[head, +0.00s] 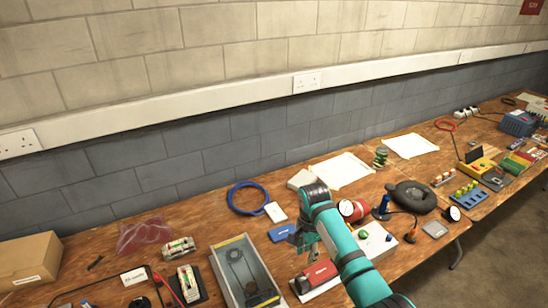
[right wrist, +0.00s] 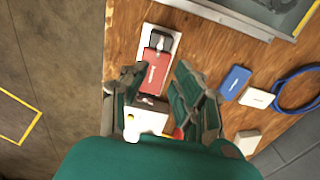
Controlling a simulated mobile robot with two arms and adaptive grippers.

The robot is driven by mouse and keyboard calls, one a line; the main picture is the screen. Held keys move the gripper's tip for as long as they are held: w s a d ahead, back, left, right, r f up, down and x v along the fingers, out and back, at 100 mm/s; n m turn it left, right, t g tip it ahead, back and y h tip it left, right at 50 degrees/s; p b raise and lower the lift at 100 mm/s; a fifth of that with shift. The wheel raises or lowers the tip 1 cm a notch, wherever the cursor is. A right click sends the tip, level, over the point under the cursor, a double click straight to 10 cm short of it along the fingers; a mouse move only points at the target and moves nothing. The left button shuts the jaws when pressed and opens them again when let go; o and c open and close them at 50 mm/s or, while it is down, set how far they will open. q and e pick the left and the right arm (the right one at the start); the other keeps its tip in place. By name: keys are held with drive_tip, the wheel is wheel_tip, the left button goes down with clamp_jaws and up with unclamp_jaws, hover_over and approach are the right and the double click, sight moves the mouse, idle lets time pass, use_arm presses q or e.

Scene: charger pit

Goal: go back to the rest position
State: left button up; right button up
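My right gripper (head: 307,250) hangs below my teal right arm over the wooden table (head: 205,215). In the right wrist view the right gripper (right wrist: 161,72) has its two fingers spread apart with nothing held between them. A red block (head: 320,272) on a white pad lies under it in the head view. The red block also shows in the right wrist view (right wrist: 154,78), in line with the gap between the fingers, with a dark piece beside it on the pad. My left gripper is in neither view.
A grey tray (head: 217,265) stands left of my gripper. A blue box (head: 282,233), a white box (head: 276,212) and a blue cable coil (head: 236,208) lie near. The wall runs behind.

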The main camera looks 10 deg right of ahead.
drive_tip(key=s+f+n+t, duration=0.1)
drive_tip(key=s+f+n, duration=0.25)
drive_tip(key=s, duration=0.35)
drive_tip(key=s+f+n, duration=0.3)
drive_tip(key=s+n, duration=0.1)
drive_tip(key=s, duration=0.3)
drive_tip(key=s+d+r+n+t, duration=0.15)
drive_tip(key=s+r+n, duration=0.25)
drive_tip(key=s, duration=0.6)
drive_tip(key=s+d+r+n+t, duration=0.1)
drive_tip(key=s+d+r+n, duration=0.1)
drive_tip(key=s+r+n, duration=0.5)
drive_tip(key=s+f+m+g+b, duration=0.1)
drive_tip(key=s+f+b, duration=0.1)
drive_tip(key=f, duration=1.5)
drive_tip(key=s+f+m+b, duration=0.1)
drive_tip(key=s+f+b, duration=0.15)
drive_tip(key=f, duration=1.55)
drive_tip(key=s+d+f+g+b, duration=0.1)
drive_tip(key=s+d+f+b, duration=0.1)
drive_tip(key=s+f, duration=1.3)
wheel_tip(320, 180, down, 3)
drive_tip(key=shift+s+d+r+b, duration=0.1)
drive_tip(key=shift+s+d+b, duration=0.25)
drive_tip(key=shift+b, duration=0.3)
drive_tip(key=shift+g, duration=0.25)
